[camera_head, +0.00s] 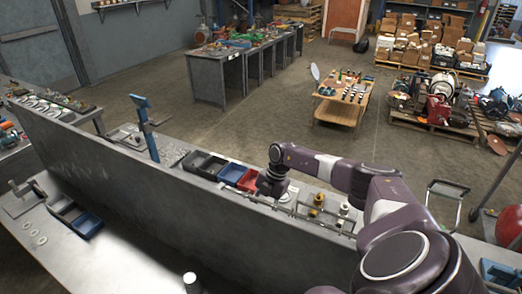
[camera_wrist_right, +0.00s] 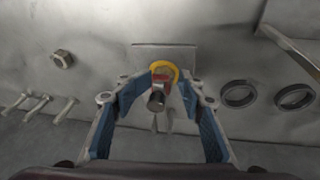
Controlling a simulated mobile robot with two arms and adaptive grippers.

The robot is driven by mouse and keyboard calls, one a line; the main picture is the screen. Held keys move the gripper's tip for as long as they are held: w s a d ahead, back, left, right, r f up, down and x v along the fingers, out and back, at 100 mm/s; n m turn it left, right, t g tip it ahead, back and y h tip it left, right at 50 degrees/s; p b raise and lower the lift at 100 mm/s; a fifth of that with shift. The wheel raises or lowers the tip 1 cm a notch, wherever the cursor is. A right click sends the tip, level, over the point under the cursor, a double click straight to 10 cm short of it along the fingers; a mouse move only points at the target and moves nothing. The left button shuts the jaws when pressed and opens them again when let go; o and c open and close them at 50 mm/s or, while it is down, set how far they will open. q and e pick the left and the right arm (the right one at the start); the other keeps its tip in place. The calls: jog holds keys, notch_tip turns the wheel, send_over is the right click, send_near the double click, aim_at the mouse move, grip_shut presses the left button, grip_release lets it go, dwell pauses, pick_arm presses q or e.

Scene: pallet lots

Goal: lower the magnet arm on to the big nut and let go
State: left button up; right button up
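My right gripper (camera_wrist_right: 165,92) has blue-padded fingers spread apart in the right wrist view. Between and just beyond its tips is a piece with a yellow ring (camera_wrist_right: 164,66), a red part and a dark round end (camera_wrist_right: 156,101); I cannot tell whether the tips touch it. A hex nut (camera_wrist_right: 62,59) lies on the grey surface, up and left of the gripper. In the head view the right gripper (camera_head: 272,186) is low over the bench beside a red bin, its fingers unclear. A blue upright with an angled top (camera_head: 145,125) stands on the bench; I cannot tell if it is the magnet arm. My left gripper is not in view.
Two dark rings (camera_wrist_right: 238,94) lie right of the gripper, and small metal pieces (camera_wrist_right: 36,105) lie left. In the head view, a red bin (camera_head: 249,180) and dark and blue bins stand close by. Brass fittings (camera_head: 316,204) stand to the right. Open floor lies beyond the bench.

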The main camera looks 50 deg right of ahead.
jog(key=shift+f, duration=0.25)
jog(key=shift+r, duration=0.1)
jog(key=shift+s+r, duration=0.15)
jog(key=shift+d+r, duration=0.15)
jog(key=shift+r, duration=0.1)
jog(key=v, duration=1.1)
jog(key=shift+r, duration=0.25)
